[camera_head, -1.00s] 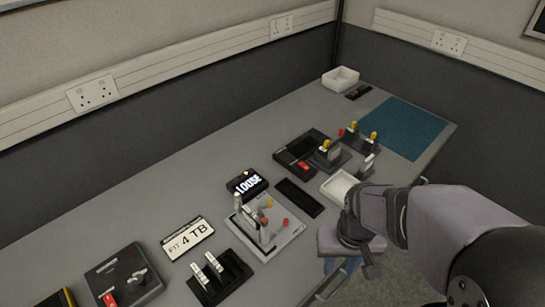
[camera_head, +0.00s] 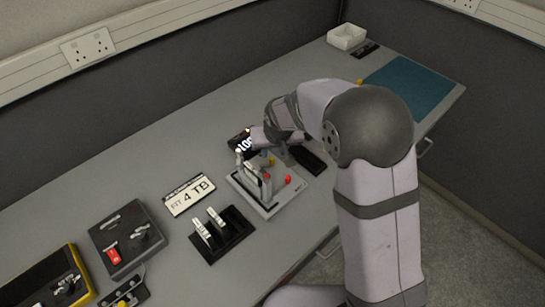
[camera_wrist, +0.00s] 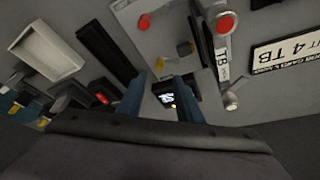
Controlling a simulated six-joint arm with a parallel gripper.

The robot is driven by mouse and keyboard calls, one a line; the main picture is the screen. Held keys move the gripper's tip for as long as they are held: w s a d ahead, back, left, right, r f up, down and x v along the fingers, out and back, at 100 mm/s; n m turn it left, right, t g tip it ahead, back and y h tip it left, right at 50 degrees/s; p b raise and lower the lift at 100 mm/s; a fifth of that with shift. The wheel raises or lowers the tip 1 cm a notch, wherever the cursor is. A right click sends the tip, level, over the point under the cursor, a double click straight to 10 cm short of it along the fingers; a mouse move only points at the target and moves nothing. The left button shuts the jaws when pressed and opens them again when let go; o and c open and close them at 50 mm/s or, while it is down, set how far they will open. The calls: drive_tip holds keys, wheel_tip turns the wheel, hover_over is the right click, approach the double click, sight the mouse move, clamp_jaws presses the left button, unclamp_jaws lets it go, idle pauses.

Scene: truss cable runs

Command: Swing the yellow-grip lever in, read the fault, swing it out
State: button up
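The lever fixture is a pale grey plate (camera_head: 268,204) on the bench with upright metal levers and red knobs (camera_head: 288,180). A yellow grip (camera_head: 271,160) shows at its far side, partly behind my arm, and in the wrist view (camera_wrist: 184,48). A small black display (camera_head: 238,141) with white letters stands behind the plate, partly covered by my wrist; its lit text in the wrist view (camera_wrist: 166,98) is too small to read. My gripper (camera_wrist: 160,85) is above the fixture's far side, its two blue fingers apart with nothing between them. The fingertips are hidden in the head view.
A "FIT 4 TB" card (camera_head: 189,195), a black holder with two pale levers (camera_head: 222,233) and a black switch box (camera_head: 127,238) lie to the left. A white tray (camera_head: 346,37) and teal mat (camera_head: 414,88) are at the back right. My arm hides the middle right.

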sight(272, 159)
drive_tip(key=shift+p+x, duration=0.75)
drive_tip(key=shift+x, duration=2.8)
drive_tip(key=shift+s, duration=0.1)
clamp_jaws()
